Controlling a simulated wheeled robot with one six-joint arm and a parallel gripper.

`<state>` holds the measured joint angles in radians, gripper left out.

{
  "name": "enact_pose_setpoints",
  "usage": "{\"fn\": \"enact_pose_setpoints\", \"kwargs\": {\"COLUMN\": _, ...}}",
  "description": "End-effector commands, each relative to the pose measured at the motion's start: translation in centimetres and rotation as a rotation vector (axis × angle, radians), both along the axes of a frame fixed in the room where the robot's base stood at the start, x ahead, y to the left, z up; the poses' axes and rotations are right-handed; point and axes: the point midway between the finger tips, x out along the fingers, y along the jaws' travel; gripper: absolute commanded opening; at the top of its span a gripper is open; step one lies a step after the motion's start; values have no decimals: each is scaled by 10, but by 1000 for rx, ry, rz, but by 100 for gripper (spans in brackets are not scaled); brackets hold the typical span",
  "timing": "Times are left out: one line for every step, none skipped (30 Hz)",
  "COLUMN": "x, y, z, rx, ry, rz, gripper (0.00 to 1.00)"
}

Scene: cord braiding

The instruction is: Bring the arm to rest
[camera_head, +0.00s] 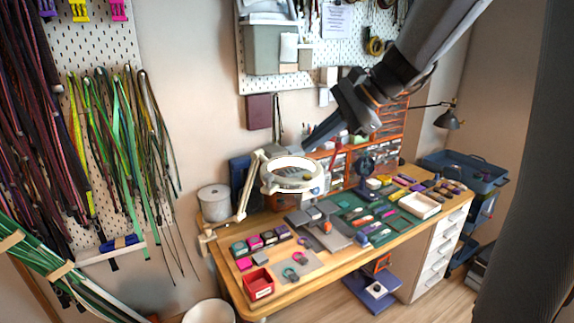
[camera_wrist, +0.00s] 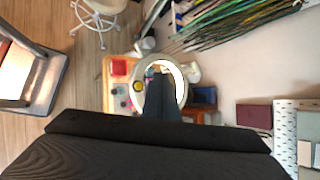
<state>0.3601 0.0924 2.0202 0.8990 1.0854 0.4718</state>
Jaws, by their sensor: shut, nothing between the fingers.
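My gripper (camera_head: 312,142) hangs in the air above the back of the wooden workbench (camera_head: 310,275), its dark fingers together and slanting down to the left. It is empty. In the wrist view my gripper (camera_wrist: 162,80) shows as a dark shape in front of the ring lamp. My grey arm reaches in from the upper right of the head view. The white ring magnifier lamp (camera_head: 291,189) stands on its jointed arm just below and left of the fingertips; I cannot tell the exact gap.
A red box (camera_head: 258,284), a white tray (camera_head: 420,205) and several small coloured items cover the bench. Cords hang on the left pegboard (camera_head: 90,50). A black desk lamp (camera_head: 448,119) stands at the back right. Blue bins (camera_head: 465,170) stand beyond the drawers. The air above the bench front is clear.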

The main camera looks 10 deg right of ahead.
Motion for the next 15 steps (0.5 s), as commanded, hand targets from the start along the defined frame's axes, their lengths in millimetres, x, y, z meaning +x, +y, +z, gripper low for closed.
{"fn": "enact_pose_setpoints", "kwargs": {"x": -5, "y": 3, "z": -14, "rx": -27, "ry": 7, "rz": 22, "gripper": 0}}
{"fn": "enact_pose_setpoints", "kwargs": {"x": -9, "y": 5, "z": -23, "rx": -52, "ry": 10, "rz": 39, "gripper": 0}}
{"fn": "enact_pose_setpoints", "kwargs": {"x": -16, "y": 8, "z": -39, "rx": -93, "ry": 14, "rz": 70, "gripper": 0}}
{"fn": "enact_pose_setpoints", "kwargs": {"x": -22, "y": 9, "z": -52, "rx": -128, "ry": 17, "rz": 98, "gripper": 0}}
{"fn": "enact_pose_setpoints", "kwargs": {"x": -29, "y": 11, "z": -67, "rx": -168, "ry": 19, "rz": 131, "gripper": 0}}
{"fn": "enact_pose_setpoints", "kwargs": {"x": -39, "y": 13, "z": -87, "rx": -227, "ry": 21, "rz": 181, "gripper": 0}}
{"fn": "enact_pose_setpoints", "kwargs": {"x": -47, "y": 14, "z": -104, "rx": -274, "ry": 20, "rz": 226, "gripper": 0}}
{"fn": "enact_pose_setpoints", "kwargs": {"x": -56, "y": 14, "z": -120, "rx": -323, "ry": 19, "rz": 274, "gripper": 0}}
{"fn": "enact_pose_setpoints", "kwargs": {"x": -69, "y": 15, "z": -142, "rx": -391, "ry": 14, "rz": 348, "gripper": 0}}
{"fn": "enact_pose_setpoints", "kwargs": {"x": -79, "y": 15, "z": -158, "rx": -443, "ry": 7, "rz": 407, "gripper": 0}}
{"fn": "enact_pose_setpoints", "kwargs": {"x": -89, "y": 15, "z": -175, "rx": -498, "ry": -1, "rz": 475, "gripper": 0}}
{"fn": "enact_pose_setpoints", "kwargs": {"x": -103, "y": 14, "z": -197, "rx": -572, "ry": -19, "rz": 573, "gripper": 0}}
{"fn": "enact_pose_setpoints", "kwargs": {"x": -113, "y": 14, "z": -212, "rx": -625, "ry": -36, "rz": 650, "gripper": 0}}
{"fn": "enact_pose_setpoints", "kwargs": {"x": -122, "y": 13, "z": -225, "rx": -674, "ry": -54, "rz": 725, "gripper": 0}}
{"fn": "enact_pose_setpoints", "kwargs": {"x": -132, "y": 12, "z": -240, "rx": -729, "ry": -79, "rz": 818, "gripper": 0}}
